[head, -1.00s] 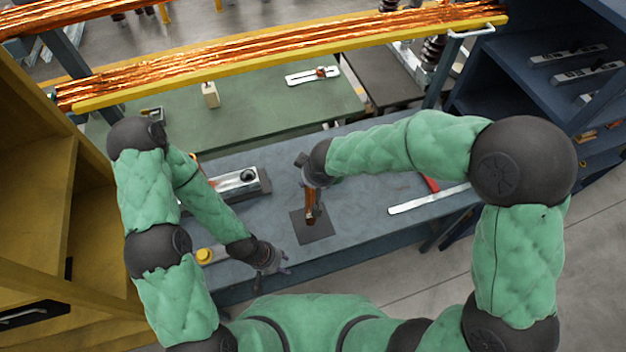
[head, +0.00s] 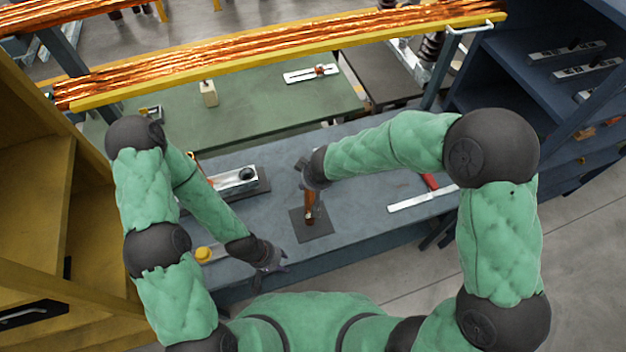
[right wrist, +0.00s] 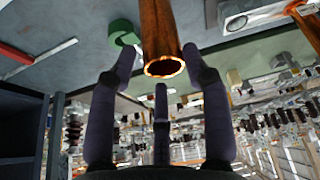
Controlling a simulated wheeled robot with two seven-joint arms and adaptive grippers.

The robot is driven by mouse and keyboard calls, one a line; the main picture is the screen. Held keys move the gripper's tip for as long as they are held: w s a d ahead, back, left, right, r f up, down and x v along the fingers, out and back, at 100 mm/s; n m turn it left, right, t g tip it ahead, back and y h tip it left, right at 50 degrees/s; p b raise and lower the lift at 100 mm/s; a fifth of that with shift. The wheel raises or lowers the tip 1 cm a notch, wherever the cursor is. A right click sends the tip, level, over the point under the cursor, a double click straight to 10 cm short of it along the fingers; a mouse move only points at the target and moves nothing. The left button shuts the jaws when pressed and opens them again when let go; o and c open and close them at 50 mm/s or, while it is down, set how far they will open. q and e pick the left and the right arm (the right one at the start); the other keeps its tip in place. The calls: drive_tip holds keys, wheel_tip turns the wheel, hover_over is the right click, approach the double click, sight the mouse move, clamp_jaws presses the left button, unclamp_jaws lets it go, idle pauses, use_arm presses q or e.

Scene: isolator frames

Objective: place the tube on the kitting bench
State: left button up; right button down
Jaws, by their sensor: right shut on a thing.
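A copper tube (head: 309,214) is held upright by my right gripper (head: 309,187) over a dark square mat on the grey-blue bench (head: 355,190). I cannot tell whether its lower end touches the mat. In the right wrist view the tube (right wrist: 160,35) shows its open round end between the dark fingers of my right gripper (right wrist: 162,88), which is shut on it. My left gripper (head: 280,264) hangs at the front edge of the bench, apart from the tube. Its fingers are too small to tell open from shut.
The dark mat (head: 320,227) lies near the bench's front edge. A metal block with a round hole (head: 236,180) is left of the tube, a yellow knob (head: 203,254) further left. A flat metal bar (head: 423,198) lies right. A green table (head: 260,103) stands behind.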

drive_tip(key=c, duration=0.6)
unclamp_jaws()
drive_tip(key=shift+s, duration=0.1)
drive_tip(key=shift+o, duration=0.2)
drive_tip(key=p+v, duration=0.1)
drive_tip(key=v, duration=1.1)
drive_tip(key=s+d+f+m+g, duration=0.1)
drive_tip(key=s+f, duration=0.3)
drive_tip(key=f, duration=0.5)
drive_tip(key=s+d+f+m+g+y, duration=0.1)
drive_tip(key=s+d+f+m, duration=0.3)
drive_tip(key=f, duration=0.6)
drive_tip(key=s+d+f+m+g+y, duration=0.1)
drive_tip(key=s+f, duration=0.4)
drive_tip(key=f, duration=0.5)
drive_tip(key=shift+s+d+f+m+g, duration=0.2)
drive_tip(key=shift+s+d+m+g, duration=0.2)
drive_tip(key=shift+d+m, duration=0.6)
drive_tip(key=shift+a, duration=0.2)
